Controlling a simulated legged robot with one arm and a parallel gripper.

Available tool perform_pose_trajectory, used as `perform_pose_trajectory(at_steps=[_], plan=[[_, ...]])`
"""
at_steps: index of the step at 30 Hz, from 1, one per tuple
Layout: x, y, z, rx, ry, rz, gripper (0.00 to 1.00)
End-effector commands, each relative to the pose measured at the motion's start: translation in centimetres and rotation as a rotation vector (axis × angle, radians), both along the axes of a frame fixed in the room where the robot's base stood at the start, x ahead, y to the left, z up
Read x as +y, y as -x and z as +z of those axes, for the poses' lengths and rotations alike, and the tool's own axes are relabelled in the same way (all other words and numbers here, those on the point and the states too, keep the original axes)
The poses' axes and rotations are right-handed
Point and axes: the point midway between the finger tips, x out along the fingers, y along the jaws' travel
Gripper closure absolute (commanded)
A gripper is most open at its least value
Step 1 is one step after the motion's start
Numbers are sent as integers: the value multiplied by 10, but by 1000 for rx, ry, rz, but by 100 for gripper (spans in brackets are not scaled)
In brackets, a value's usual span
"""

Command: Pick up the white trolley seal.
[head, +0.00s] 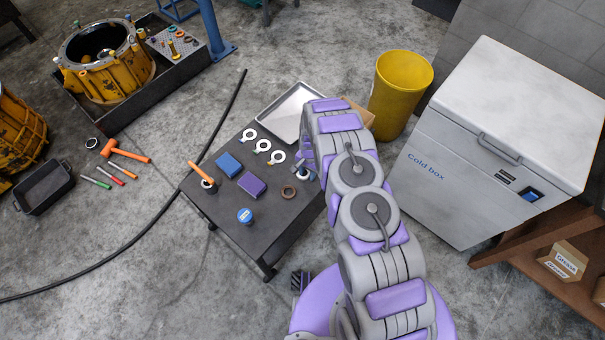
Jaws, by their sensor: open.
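The dark trolley (228,215) stands in the middle of the head view. Three white rings with small tags lie in a diagonal row on it: one at the back (243,135), one in the middle (257,147) and one at the front (271,158). A further pale ring (303,178) lies to their right, partly hidden by my arm. I cannot tell for certain which ring is the white trolley seal. My gripper (298,166) is open, small in view and partly hidden by my arm. It is low over the trolley, between the front tagged ring and the pale ring; contact cannot be judged.
The trolley also holds a brown ring (289,192), two blue or purple boxes (252,185), a blue-lidded tin (245,216), an orange-handled tool (202,174) and a metal tray (280,112). A yellow bin (399,95) and the cold box (460,170) stand to the right.

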Motion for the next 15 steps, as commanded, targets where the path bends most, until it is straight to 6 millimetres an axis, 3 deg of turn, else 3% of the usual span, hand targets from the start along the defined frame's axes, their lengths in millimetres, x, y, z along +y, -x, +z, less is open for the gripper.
perform_pose_trajectory(at_steps=[15], plan=[[0,0,1,1,-1,1,100]])
